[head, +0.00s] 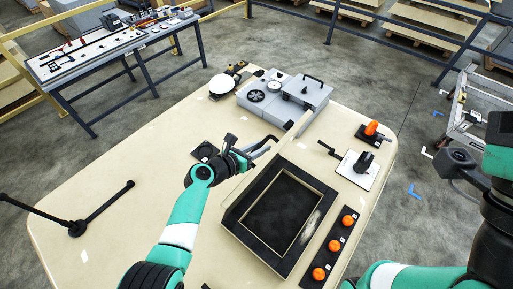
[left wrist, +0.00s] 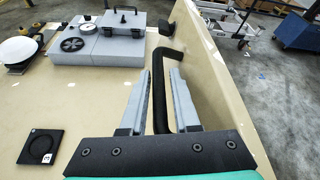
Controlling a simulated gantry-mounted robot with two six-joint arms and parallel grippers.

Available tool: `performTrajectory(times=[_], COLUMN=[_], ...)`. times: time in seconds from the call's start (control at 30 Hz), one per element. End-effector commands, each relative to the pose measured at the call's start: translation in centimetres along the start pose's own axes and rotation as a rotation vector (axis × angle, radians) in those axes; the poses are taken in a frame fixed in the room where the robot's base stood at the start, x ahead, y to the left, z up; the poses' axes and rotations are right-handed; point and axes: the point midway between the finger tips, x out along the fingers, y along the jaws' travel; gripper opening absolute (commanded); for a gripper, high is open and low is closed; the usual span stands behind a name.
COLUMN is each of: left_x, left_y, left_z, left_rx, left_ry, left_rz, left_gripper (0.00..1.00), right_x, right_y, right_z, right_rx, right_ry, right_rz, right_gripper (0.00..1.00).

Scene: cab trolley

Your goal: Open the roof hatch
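The roof hatch lid (head: 243,178) is a cream panel. It stands steeply tilted up along the left side of a black-framed opening (head: 233,217), seen nearly edge-on in the head view. In the left wrist view the lid (left wrist: 215,85) rises like a wall on the right, with a black bar handle (left wrist: 161,85) on its face. My left gripper (head: 262,146) is at this handle. Its two grey fingers (left wrist: 161,78) stand either side of the bar, with gaps showing, so it looks open around it. My right arm is at the right edge of the head view; its fingers do not show.
Grey boxes (head: 284,100) with a handle stand beyond the hatch. A strip with orange lamps (head: 333,246) and a switch plate (head: 358,169) lie to its right. A black square pad (head: 205,151) lies left of my gripper. The cream roof on the left is mostly clear.

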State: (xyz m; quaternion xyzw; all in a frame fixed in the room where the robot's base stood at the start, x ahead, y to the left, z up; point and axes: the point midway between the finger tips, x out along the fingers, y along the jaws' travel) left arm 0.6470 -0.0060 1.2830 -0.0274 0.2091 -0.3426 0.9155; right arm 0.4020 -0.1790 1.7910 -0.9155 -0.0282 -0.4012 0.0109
Motion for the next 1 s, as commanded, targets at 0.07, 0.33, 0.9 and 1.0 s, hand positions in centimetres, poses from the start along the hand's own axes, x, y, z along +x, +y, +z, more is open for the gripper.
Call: performTrajectory(times=[0.07, 0.33, 0.9, 1.0], left_x=[-0.4, -4.3, -11.5, -11.5], left_y=[0.0, -0.1, 0.0, 0.0], left_z=[0.3, 0.8, -0.1, -0.1], left_rx=[-0.001, -0.001, -0.001, -0.001], left_ry=[0.000, -0.001, 0.000, 0.000], left_rz=[0.000, 0.002, 0.002, 0.002], left_gripper=[0.30, 0.30, 0.30, 0.30], right_x=[0.5, 4.1, 5.3, 5.3], right_y=[0.0, 0.0, 0.0, 0.0], right_z=[-0.5, -3.8, -4.9, -4.9], right_rx=[0.000, 0.000, 0.000, 0.000], right_ry=[0.000, 0.001, 0.000, 0.000], right_rz=[0.000, 0.000, 0.000, 0.000], right_gripper=[0.44, 0.44, 0.44, 0.44])
